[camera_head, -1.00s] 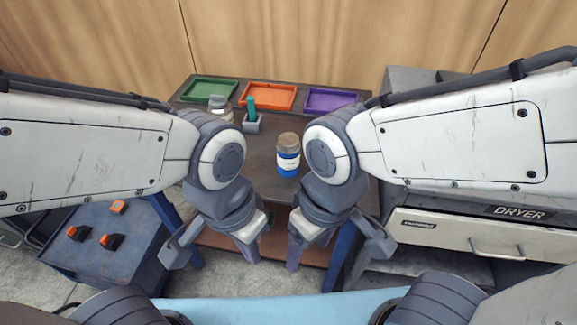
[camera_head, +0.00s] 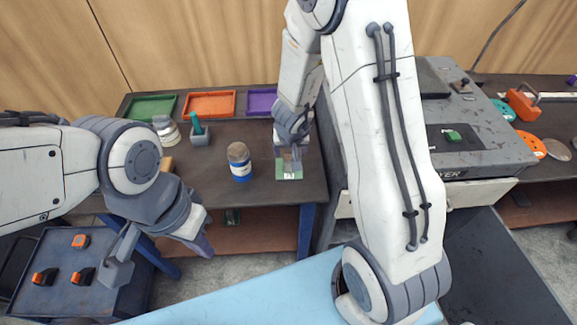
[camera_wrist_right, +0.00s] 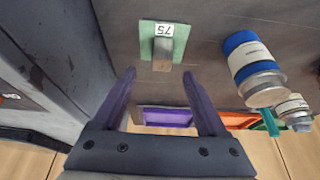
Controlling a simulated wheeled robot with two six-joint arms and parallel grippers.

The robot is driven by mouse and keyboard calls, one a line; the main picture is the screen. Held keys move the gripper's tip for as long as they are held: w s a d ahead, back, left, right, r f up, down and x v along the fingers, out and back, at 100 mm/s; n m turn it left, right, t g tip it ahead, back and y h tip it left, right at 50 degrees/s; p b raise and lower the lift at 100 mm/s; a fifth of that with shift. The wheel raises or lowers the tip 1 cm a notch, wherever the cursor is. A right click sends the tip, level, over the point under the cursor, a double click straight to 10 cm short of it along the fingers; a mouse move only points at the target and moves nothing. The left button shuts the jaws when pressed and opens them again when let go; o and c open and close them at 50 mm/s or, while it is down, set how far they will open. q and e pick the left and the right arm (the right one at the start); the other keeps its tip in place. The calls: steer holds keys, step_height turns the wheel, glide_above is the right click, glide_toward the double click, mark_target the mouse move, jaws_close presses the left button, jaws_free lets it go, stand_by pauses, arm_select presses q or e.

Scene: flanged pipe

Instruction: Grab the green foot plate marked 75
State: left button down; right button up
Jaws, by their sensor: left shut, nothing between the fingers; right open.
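The green foot plate marked 75 (camera_head: 289,173) lies on the dark table near its front right edge. The right wrist view shows the plate (camera_wrist_right: 147,48) with its white 75 label and a grey upright part. My right gripper (camera_wrist_right: 158,76) is open, and its two purple fingers point toward the plate, with nothing between them. In the head view my right gripper (camera_head: 290,152) is just above and behind the plate and partly hides it. My left gripper (camera_head: 205,248) is shut and empty, in front of the table at the left.
A blue-labelled jar (camera_head: 240,163) stands left of the plate. A second jar (camera_head: 166,131) and a grey block with a green handle (camera_head: 199,134) stand behind. Green (camera_head: 152,107), orange (camera_head: 209,104) and purple (camera_head: 262,101) trays line the back. The dryer (camera_head: 480,150) is at right.

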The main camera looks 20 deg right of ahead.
mark_target(289, 158)
steer(key=b+x, duration=0.1)
steer(key=x, duration=0.2)
steer(key=shift+f, duration=0.25)
steer(key=b+x, duration=0.3)
steer(key=x, duration=0.2)
steer(key=shift+a+b, duration=0.2)
steer(key=shift+b, duration=0.2)
arm_select(q)
step_height(289, 158, down, 6)
steer(key=shift+r, duration=0.2)
arm_select(e)
steer(key=shift+r, duration=0.15)
jaws_close()
